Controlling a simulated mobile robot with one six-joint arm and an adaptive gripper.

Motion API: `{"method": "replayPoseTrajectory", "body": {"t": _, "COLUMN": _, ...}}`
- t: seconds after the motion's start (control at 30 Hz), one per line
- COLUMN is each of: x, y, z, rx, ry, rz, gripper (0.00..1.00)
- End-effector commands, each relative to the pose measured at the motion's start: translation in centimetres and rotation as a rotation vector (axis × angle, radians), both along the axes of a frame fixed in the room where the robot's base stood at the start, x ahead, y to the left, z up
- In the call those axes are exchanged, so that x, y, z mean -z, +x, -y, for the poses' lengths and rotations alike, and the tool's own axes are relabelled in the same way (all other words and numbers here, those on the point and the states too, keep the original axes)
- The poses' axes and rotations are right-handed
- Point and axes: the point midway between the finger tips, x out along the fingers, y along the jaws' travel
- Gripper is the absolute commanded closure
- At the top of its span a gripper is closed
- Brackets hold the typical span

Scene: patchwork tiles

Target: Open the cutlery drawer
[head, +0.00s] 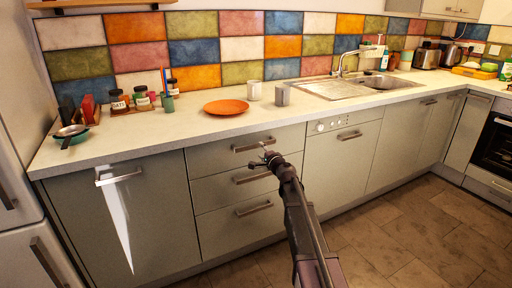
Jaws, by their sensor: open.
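A stack of three grey-green drawers stands under the counter in the head view, and all look shut. The top drawer (215,157) has a bar handle (252,145); nothing marks which one holds cutlery. The middle drawer (216,191) and bottom drawer (217,227) have similar handles. My gripper (263,156) is open and empty in front of the drawers, just below and right of the top handle in the picture. I cannot tell whether it touches the handle. It partly covers the right end of the middle drawer's handle (252,177).
A dishwasher (338,165) is right of the drawers, a cupboard door (120,225) left. The tiled floor (400,235) is clear.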

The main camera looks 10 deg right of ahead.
Motion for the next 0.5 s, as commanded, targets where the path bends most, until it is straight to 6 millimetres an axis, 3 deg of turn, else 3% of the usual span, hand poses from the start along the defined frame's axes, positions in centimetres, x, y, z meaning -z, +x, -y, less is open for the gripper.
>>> {"method": "replayPoseTrajectory", "body": {"t": 0.2, "x": 0.0, "y": 3.2, "z": -1.0, "rx": 0.000, "ry": 0.000, "rz": 0.000, "gripper": 0.34}}
{"method": "replayPoseTrajectory", "body": {"t": 0.5, "x": 0.0, "y": 4.8, "z": -1.6, "rx": 0.000, "ry": 0.000, "rz": 0.000, "gripper": 0.34}}
